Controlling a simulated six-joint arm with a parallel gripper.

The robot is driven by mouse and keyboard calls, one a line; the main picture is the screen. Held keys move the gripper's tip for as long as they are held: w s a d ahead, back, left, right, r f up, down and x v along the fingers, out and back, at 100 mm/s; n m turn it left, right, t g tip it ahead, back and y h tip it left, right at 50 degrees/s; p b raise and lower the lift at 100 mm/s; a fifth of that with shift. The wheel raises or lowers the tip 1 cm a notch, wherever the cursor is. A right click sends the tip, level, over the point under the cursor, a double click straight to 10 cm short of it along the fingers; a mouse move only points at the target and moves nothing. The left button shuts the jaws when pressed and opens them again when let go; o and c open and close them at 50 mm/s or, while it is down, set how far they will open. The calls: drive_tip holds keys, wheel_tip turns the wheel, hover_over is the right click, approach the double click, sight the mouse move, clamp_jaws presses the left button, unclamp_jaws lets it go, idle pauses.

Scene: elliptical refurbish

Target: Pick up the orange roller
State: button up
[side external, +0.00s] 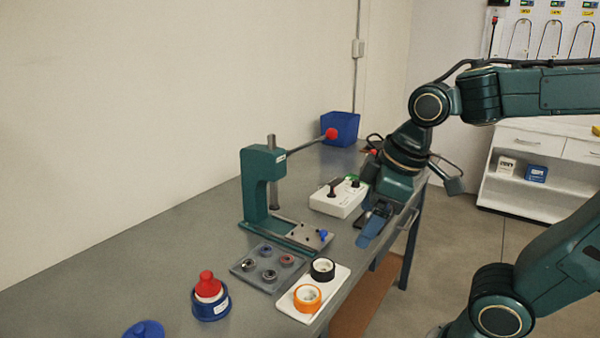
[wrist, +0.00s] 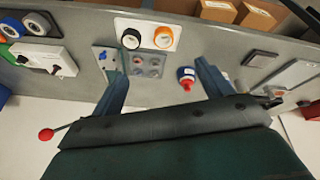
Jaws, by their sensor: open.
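The orange roller (side external: 307,298) is a short ring with a pale centre, lying on a white tray (side external: 290,309) near the bench's front edge. A black roller (side external: 322,269) is beside it on the same tray. In the wrist view the orange roller (wrist: 163,38) is at the top middle, with the black roller (wrist: 131,39) to its left. My gripper (side external: 372,222) is above the bench's front edge, beyond the tray and apart from the rollers. In the wrist view its two fingers (wrist: 158,78) are spread wide with nothing between them.
A green lever press (side external: 258,185) with a red knob stands behind the tray. A grey plate with several small rings (side external: 268,267) lies beside the tray. A white control box (side external: 338,197) is near my gripper. A blue-and-red bottle (side external: 210,298) stands at the left front.

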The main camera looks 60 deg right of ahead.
drive_tip(key=w+a+f+n+g, duration=0.1)
drive_tip(key=w+f+n+g, duration=0.3)
drive_tip(key=w+f+n, duration=0.3)
drive_tip(key=shift+w+a+f+n, duration=0.2)
drive_tip(key=shift+w+f+n, duration=0.05)
drive_tip(key=shift+w+n, duration=1.7)
hover_over(308, 294)
drive_tip(key=shift+w+f, duration=0.1)
drive_tip(key=shift+f, duration=4.2)
drive_tip(key=shift+f, duration=0.1)
drive_tip(key=shift+f, duration=2.5)
drive_tip(key=shift+c, duration=0.5)
drive_tip(key=c, duration=1)
